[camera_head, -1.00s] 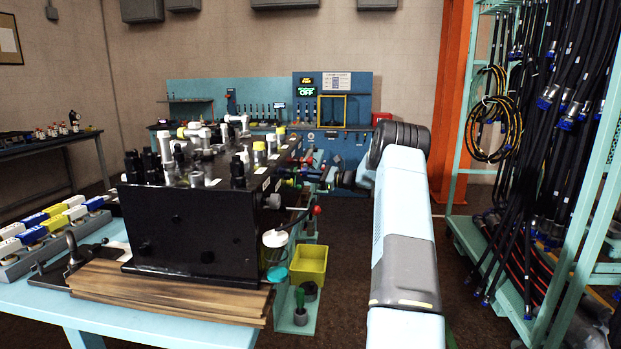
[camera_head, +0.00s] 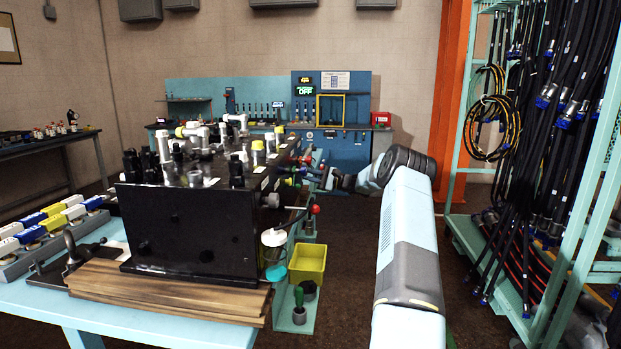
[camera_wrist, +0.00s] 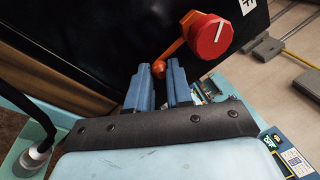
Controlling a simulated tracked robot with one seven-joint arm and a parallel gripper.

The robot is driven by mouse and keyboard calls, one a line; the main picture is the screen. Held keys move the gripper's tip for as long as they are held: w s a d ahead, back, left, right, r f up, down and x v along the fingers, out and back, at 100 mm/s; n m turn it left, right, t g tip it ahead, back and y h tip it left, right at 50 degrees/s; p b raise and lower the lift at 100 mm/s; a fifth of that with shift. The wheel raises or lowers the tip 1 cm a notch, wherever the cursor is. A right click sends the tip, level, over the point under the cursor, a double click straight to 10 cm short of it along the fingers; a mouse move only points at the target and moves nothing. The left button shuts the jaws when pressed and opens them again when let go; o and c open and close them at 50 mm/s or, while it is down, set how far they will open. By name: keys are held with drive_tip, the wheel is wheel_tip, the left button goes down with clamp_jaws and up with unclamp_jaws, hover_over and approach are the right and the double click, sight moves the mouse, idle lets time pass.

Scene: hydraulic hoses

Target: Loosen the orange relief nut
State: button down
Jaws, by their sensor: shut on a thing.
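The orange nut (camera_wrist: 159,69) shows in the wrist view as a small rounded orange end, joined by a slanting orange arm to a red faceted knob (camera_wrist: 210,36) with a white line. My gripper (camera_wrist: 160,77) has its two blue fingers on either side of that orange end, shut on it at the fingertips. The black hydraulic block (camera_head: 195,228) stands on the table at left in the head view. My gripper (camera_head: 328,179) reaches its right side from the far end, small and partly hidden there, so the nut cannot be made out in that view.
A hose rack (camera_head: 535,170) stands at right. A blue tool bench (camera_head: 335,145) is at the back. Bare floor lies between.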

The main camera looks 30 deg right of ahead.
drive_tip(key=shift+w+d+n, duration=0.15)
drive_tip(key=shift+w+n, duration=0.05)
drive_tip(key=shift+n, duration=0.4)
drive_tip(key=c, duration=1)
unclamp_jaws()
drive_tip(key=v, duration=1.3)
drive_tip(key=shift+s+d+f, duration=0.2)
drive_tip(key=shift+d+f, duration=0.1)
